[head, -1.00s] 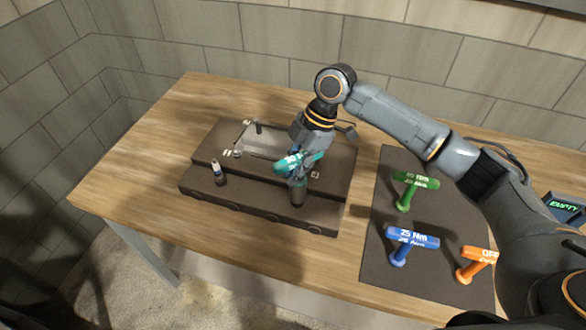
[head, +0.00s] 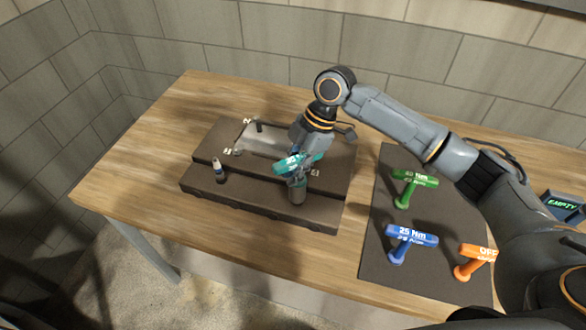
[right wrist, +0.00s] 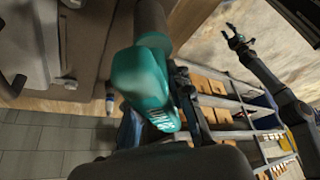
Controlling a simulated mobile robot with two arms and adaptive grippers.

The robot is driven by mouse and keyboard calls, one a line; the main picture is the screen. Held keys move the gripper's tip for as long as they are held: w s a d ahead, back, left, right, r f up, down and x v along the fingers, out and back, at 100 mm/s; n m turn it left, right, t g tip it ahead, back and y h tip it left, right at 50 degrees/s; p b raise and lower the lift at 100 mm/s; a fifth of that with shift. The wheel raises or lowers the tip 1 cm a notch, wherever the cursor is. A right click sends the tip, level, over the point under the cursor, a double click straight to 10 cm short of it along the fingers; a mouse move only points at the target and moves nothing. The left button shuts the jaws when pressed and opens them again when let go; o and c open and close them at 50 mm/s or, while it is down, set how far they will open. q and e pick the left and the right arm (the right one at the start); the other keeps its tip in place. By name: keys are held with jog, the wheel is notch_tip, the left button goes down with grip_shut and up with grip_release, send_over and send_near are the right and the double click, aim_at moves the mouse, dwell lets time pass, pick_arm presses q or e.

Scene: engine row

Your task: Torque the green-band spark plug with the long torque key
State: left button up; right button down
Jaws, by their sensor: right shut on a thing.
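My right gripper (head: 304,164) is shut on the teal T-handled key (head: 289,164) above the front right of the engine block (head: 265,205). The key's wide grey-brown lower end (head: 297,191) points down at the block's front step. What is under it is hidden, and no green band shows. A spark plug (head: 219,171) with a white top and dark body stands upright at the front left of the block. In the right wrist view the teal handle (right wrist: 143,85) fills the middle. My left gripper (right wrist: 238,40) shows there far off, fingers apart and empty.
A dark mat (head: 385,262) on the right of the wooden table holds a green key (head: 415,180), a blue 25 Nm key (head: 411,238) and an orange key (head: 474,259). A small display (head: 563,206) reads EMPTY at the right edge. The table's left part is clear.

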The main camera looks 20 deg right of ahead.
jog(key=shift+s+a, duration=0.1)
jog(key=shift+a, duration=0.05)
dwell(0.4)
jog(key=shift+w+r+p, duration=0.1)
jog(key=shift+w+p, duration=0.1)
jog(key=shift+p, duration=0.4)
dwell(0.5)
jog(key=m+p, duration=0.1)
jog(key=m+t+p, duration=0.1)
jog(key=p, duration=0.1)
jog(key=shift+d+r+m, duration=0.2)
jog(key=shift+d+m, duration=0.05)
jog(key=shift+m, duration=0.15)
jog(key=shift+w+f+m+t+b, duration=0.15)
jog(key=shift+f+m+t+b, duration=0.15)
jog(key=shift+m+b, duration=0.15)
jog(key=shift+w+r, duration=0.1)
jog(key=shift+r, duration=5.65)
jog(key=shift+d, duration=0.1)
